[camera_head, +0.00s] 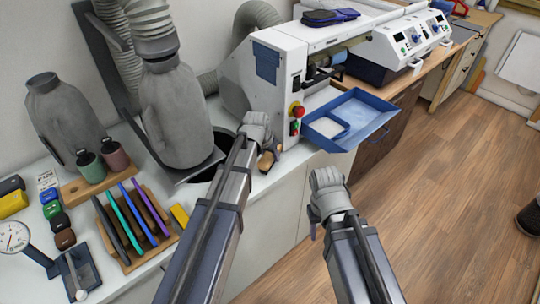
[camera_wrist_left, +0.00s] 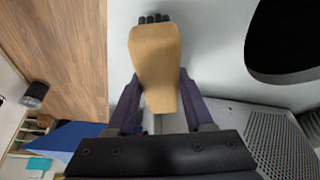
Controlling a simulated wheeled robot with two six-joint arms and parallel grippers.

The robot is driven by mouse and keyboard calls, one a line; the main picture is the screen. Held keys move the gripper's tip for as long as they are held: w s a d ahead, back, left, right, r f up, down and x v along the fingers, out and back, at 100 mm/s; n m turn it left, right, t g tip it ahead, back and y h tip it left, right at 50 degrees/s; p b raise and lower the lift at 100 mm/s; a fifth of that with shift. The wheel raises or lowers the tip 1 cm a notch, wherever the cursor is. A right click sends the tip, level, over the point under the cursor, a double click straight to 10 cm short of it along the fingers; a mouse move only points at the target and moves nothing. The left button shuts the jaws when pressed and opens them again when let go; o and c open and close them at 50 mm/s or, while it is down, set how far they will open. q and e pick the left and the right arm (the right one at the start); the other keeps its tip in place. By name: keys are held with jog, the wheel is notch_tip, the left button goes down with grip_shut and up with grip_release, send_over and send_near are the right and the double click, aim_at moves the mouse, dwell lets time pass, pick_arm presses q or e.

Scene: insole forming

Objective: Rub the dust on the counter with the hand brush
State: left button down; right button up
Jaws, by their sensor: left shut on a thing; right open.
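The hand brush (camera_head: 266,162) has a tan wooden body, and it fills the middle of the left wrist view (camera_wrist_left: 156,60) with short black bristles at its far end. My left gripper (camera_head: 272,150) is shut on it, with a dark finger on each side of the wood. The brush is over the white counter (camera_head: 292,165), close to its front edge; I cannot tell whether the bristles touch it. No dust can be made out on the counter. My right gripper (camera_head: 320,218) is open and empty, in front of the cabinets.
A white machine (camera_head: 262,95) with a blue tray (camera_head: 352,112) stands right of the brush. A dark round opening (camera_head: 222,142) in the counter lies behind my left arm, with a grey hose unit (camera_head: 178,110) beside it. A rack of coloured sheets (camera_head: 137,228) stands left.

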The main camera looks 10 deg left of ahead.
pick_arm(q)
jog(key=shift+r+p, duration=2.15)
jog(key=shift+r, duration=0.35)
notch_tip(320, 180, up, 3)
jog(key=p, duration=0.3)
